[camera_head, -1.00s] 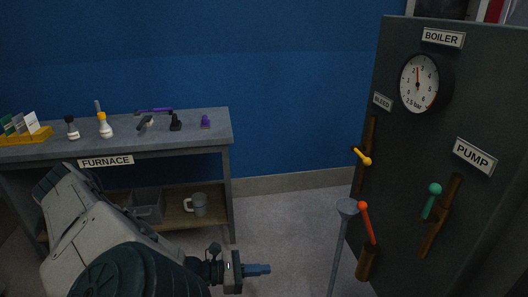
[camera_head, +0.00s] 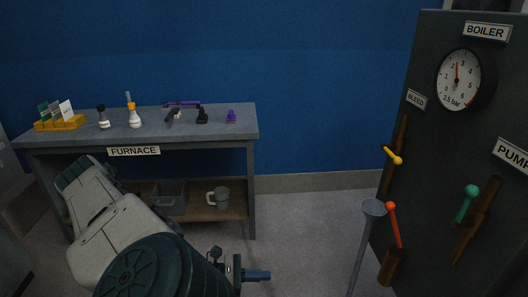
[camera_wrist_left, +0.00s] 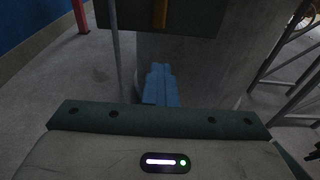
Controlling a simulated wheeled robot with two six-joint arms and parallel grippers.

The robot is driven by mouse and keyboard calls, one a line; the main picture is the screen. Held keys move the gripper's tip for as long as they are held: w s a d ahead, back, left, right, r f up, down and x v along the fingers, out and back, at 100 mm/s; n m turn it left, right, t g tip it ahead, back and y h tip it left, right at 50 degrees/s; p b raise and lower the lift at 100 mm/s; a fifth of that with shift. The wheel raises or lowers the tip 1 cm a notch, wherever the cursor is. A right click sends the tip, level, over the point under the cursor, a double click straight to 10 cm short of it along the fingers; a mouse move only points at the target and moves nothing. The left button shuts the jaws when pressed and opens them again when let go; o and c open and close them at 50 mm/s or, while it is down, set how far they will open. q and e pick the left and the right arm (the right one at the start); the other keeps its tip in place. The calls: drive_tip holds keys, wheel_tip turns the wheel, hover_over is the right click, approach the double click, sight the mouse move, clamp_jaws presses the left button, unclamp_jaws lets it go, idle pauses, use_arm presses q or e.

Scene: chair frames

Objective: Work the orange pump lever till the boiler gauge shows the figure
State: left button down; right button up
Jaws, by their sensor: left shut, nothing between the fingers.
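The pump label (camera_head: 513,154) is partly cut off at the right edge, above a green-knobbed lever (camera_head: 467,204). My left gripper (camera_head: 258,275) is shut and empty, left of the orange lever and well apart from it. Its blue fingers show together in the left wrist view (camera_wrist_left: 160,85).
A yellow-knobbed lever (camera_head: 393,155) sits under the bleed label (camera_head: 416,99). A grey funnel-topped stand (camera_head: 372,209) stands just left of the orange lever. The furnace bench (camera_head: 195,130), with small items, is at the left. Open floor lies between bench and cabinet.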

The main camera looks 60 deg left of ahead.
use_arm(q)
drive_tip(key=s+a+f+b, duration=0.1)
drive_tip(key=s+a+f, duration=0.1)
drive_tip(key=s+f, duration=0.2)
drive_tip(key=shift+s, duration=0.55)
drive_tip(key=c, duration=2.2)
unclamp_jaws()
drive_tip(key=c, duration=1.7)
unclamp_jaws()
